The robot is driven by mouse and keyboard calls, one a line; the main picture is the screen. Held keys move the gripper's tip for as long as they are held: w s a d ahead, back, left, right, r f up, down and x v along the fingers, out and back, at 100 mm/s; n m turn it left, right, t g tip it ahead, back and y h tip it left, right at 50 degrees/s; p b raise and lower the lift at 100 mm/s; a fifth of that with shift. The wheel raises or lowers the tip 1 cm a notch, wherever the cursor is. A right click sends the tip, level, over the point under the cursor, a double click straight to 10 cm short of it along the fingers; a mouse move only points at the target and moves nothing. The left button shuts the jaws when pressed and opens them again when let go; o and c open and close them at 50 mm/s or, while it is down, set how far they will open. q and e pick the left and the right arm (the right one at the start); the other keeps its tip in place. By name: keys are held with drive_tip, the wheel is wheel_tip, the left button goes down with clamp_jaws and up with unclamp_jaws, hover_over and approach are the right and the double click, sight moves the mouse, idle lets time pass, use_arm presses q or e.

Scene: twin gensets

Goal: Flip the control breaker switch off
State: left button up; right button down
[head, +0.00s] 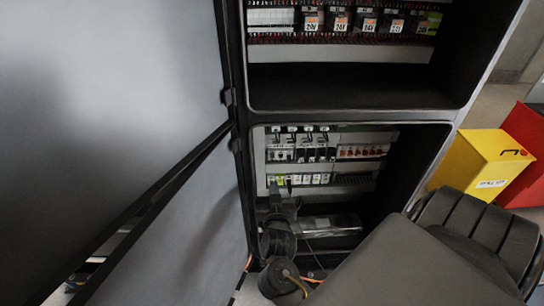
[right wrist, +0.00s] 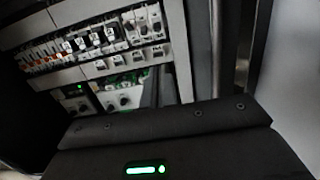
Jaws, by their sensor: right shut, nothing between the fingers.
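The breakers (head: 300,150) sit in a row in the lower compartment of the open cabinet, dark ones at left and a red-and-white group (head: 362,151) at right. I cannot tell which one is the control breaker. The right wrist view shows a row of breakers (right wrist: 95,42) with light and dark levers; the lever positions are too small to read. My right gripper (head: 276,190) is shut and empty, at the lower left of this compartment, below the dark breakers and in front of the lower row of white devices. My left gripper is not in view.
The cabinet door (head: 120,110) stands open at left, close to the compartment. An upper compartment holds numbered relays (head: 340,20). The lower row has white and green devices (head: 315,179). A yellow box (head: 476,160) and a red panel (head: 522,150) stand at right.

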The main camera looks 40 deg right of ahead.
sight(272, 155)
drive_tip(key=x, duration=1.7)
